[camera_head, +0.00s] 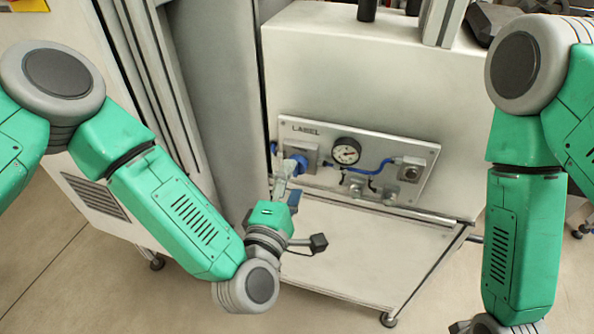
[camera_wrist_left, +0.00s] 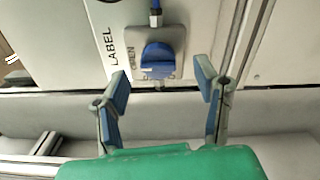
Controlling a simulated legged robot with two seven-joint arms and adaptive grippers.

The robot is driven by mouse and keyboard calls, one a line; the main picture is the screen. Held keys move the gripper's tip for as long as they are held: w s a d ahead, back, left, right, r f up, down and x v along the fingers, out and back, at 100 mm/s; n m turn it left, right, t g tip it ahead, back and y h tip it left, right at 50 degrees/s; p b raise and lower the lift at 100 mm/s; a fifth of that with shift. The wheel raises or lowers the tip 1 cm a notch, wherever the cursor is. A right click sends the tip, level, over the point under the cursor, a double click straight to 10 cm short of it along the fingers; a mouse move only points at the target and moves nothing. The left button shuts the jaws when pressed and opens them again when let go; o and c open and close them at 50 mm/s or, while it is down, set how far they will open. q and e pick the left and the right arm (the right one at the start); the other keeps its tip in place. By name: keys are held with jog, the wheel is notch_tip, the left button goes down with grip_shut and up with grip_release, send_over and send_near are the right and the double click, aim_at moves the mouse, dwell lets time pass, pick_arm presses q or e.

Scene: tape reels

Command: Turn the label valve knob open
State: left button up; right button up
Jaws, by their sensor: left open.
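The blue label valve knob (camera_head: 298,163) is on the left part of the grey panel marked LABEL (camera_head: 420,160). In the left wrist view the knob (camera_wrist_left: 157,60) sits on a square plate with the word OPEN printed beside it. My left gripper (camera_head: 284,184) is in front of the knob and partly overlaps it in the head view. In the left wrist view its two fingers (camera_wrist_left: 165,92) are spread wide, with the knob framed between them and farther ahead. Nothing is between the fingers. My right arm hangs at the right; its gripper lies outside the picture.
A round pressure gauge (camera_head: 345,151), blue tubing (camera_head: 375,166) and metal fittings (camera_head: 355,185) are on the panel right of the knob. A white lower shelf (camera_head: 350,250) is under the panel. A tall grey cabinet (camera_head: 215,90) stands close on the left.

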pick_arm(q)
jog(key=v, duration=0.8)
jog(key=shift+s, duration=0.25)
jog(key=shift+f, duration=0.15)
